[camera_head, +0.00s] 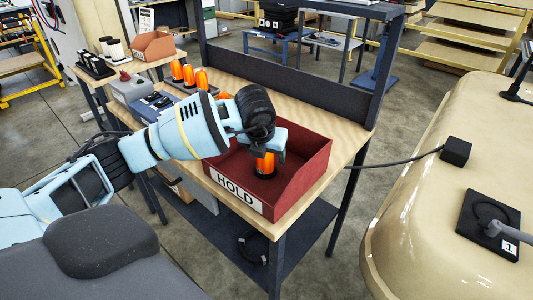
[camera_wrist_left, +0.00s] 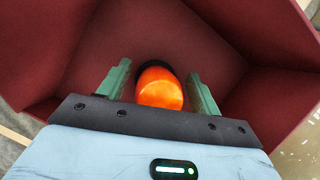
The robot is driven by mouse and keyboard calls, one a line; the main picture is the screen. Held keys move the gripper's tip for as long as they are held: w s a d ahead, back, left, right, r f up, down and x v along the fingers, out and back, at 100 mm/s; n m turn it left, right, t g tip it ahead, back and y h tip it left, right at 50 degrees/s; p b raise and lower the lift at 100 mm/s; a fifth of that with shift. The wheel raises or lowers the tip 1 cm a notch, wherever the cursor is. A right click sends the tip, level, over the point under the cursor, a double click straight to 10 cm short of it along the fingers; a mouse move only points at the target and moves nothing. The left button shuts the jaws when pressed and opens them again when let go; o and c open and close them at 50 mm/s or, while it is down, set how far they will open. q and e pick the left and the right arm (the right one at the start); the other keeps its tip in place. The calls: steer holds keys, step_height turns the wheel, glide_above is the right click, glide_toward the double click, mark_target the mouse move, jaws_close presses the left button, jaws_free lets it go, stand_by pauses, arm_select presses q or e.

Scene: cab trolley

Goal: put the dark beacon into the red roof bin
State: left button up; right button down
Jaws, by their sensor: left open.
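The red bin (camera_head: 300,165) with a HOLD label stands on the wooden bench; its walls fill much of the left wrist view (camera_wrist_left: 235,30). An orange beacon with a black base (camera_head: 265,165) is inside the bin, below my left gripper (camera_head: 268,150). In the left wrist view the beacon (camera_wrist_left: 160,88) lies between the two green fingers of my open gripper (camera_wrist_left: 159,72), with visible gaps on both sides. Whether its base rests on the bin floor is hard to tell. My right gripper is not in view.
Several orange beacons (camera_head: 189,74) stand at the back left of the bench (camera_head: 345,137), beside a grey box (camera_head: 131,88). A dark upright frame (camera_head: 290,70) runs along the bench's back. A cream cab roof (camera_head: 430,190) with a cable and black block (camera_head: 456,151) is at right.

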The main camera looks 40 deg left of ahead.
arm_select(q)
steer(key=v, duration=1.2)
steer(key=shift+p, duration=0.3)
